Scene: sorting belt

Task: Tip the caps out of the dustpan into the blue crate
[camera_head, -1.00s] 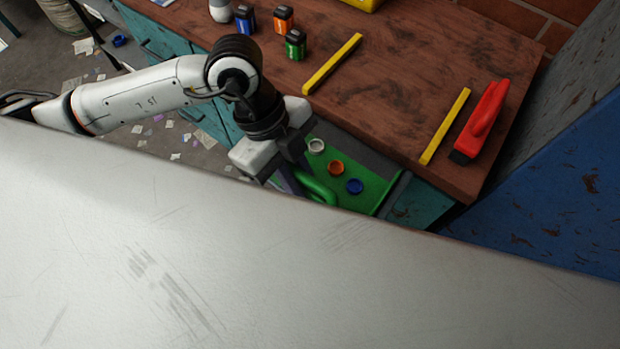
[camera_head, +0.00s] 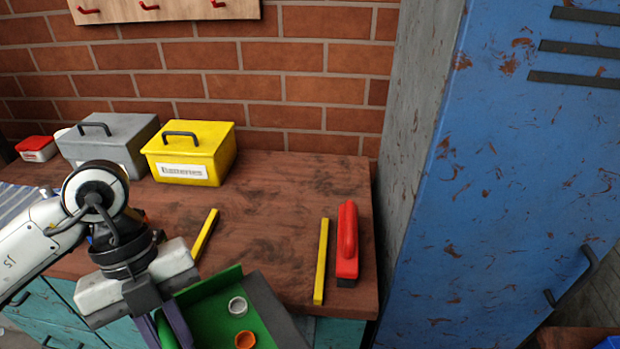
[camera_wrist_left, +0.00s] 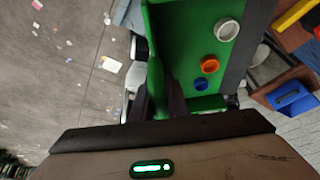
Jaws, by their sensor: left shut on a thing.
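My left gripper (camera_head: 168,326) is shut on the handle of the green dustpan (camera_head: 205,306), which is in front of the workbench edge. A white cap (camera_head: 238,306) and an orange cap (camera_head: 245,340) lie in the pan; its lower part is cut off by the picture's edge. The left wrist view shows the dustpan (camera_wrist_left: 195,20) with the white cap (camera_wrist_left: 227,30), orange cap (camera_wrist_left: 209,64) and a blue cap (camera_wrist_left: 201,84). A blue box-like thing (camera_wrist_left: 290,97) stands at right there; I cannot tell if it is the crate. My right gripper is not in view.
The workbench (camera_head: 275,205) bears a yellow box (camera_head: 190,155), a grey box (camera_head: 105,145), two yellow strips (camera_head: 321,262) and a red-handled brush (camera_head: 347,240). A blue locker (camera_head: 500,180) stands at right. A blue edge (camera_head: 609,343) shows at bottom right.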

